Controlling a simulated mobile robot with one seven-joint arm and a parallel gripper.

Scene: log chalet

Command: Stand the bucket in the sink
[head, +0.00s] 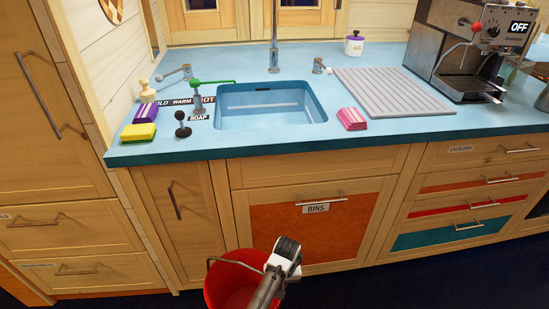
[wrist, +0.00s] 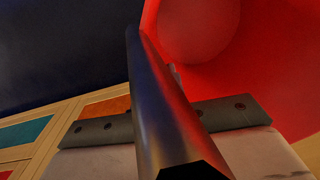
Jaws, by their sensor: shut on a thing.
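A red bucket (head: 228,288) with a thin metal handle shows at the bottom of the head view, low in front of the cabinets. Its red inside (wrist: 245,60) fills the right of the wrist view. My gripper (head: 272,268) is at the bucket's right side, shut on the bucket. The exact place of its grip is hard to make out. The blue sink (head: 270,125) is set into the worktop, above and behind the bucket, and looks empty. The bucket's lower part is cut off by the frame edge.
A tall tap (head: 273,55) stands behind the sink, with a green-handled tap (head: 205,84) at its left. A yellow sponge (head: 138,132) and black knob (head: 183,126) are left. A pink sponge (head: 351,119), grey drainboard (head: 390,92) and coffee machine (head: 465,50) are right.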

